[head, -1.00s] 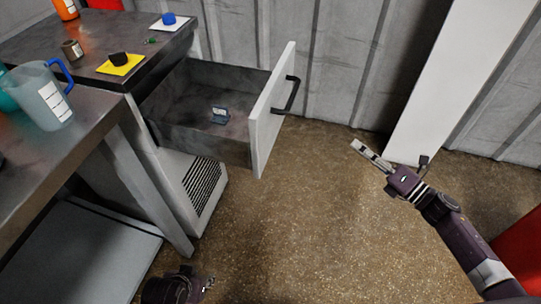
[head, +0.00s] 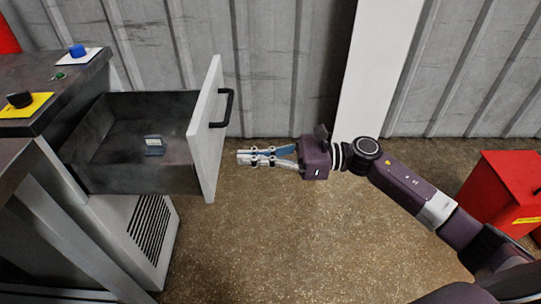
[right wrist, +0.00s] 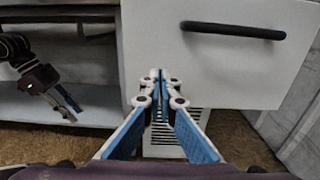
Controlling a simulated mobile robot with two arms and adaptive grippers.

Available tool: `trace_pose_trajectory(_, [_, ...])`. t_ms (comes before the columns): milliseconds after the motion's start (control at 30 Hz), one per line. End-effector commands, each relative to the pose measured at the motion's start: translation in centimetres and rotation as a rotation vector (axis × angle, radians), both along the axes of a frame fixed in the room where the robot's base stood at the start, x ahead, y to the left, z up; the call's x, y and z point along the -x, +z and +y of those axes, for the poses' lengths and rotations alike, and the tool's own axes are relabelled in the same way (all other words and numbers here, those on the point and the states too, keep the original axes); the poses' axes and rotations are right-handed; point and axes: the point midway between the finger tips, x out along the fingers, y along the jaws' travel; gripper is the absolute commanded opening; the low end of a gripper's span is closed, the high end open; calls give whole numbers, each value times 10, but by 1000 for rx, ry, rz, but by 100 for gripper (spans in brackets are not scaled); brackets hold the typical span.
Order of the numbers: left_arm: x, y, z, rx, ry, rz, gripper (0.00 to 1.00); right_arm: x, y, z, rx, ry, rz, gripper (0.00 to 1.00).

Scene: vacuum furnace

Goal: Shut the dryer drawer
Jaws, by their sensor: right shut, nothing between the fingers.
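The dryer drawer (head: 207,150) is pulled out. Its white front panel with a black bar handle (head: 227,107) stands away from the cabinet, and a small blue-grey item (head: 153,145) lies inside. My right gripper (head: 241,157) is shut and empty, a short way right of the panel and lower than the handle. In the right wrist view the shut fingertips (right wrist: 158,74) point towards the lower part of the panel (right wrist: 205,60), left of the handle (right wrist: 232,30). My left gripper (right wrist: 66,108) shows at the left of that view; its jaw state is unclear.
The cabinet (head: 145,215) has a vent grille below the drawer. On its top are a blue knob (head: 77,50) and a black knob (head: 19,99). A red bin (head: 500,190) stands at right. The floor between is clear.

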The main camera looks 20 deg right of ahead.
Motion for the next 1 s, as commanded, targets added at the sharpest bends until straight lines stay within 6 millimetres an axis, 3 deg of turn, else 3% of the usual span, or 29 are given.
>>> trace_pose_trajectory(100, [4, -1, 1, -4, 2, 18, 30, -7, 1, 23, -3, 1, -1, 0])
trace_pose_trajectory(300, [7, -2, 2, -6, 3, 29, 30, -15, 1, 46, -2, 0, 0, 0])
trace_pose_trajectory(833, [8, -3, 3, -7, 4, 33, 30, -18, 0, 53, -2, -2, 2, 0])
trace_pose_trajectory(1000, [6, -3, 2, -5, 3, 24, 30, -20, 0, 63, -3, 0, 1, 0])
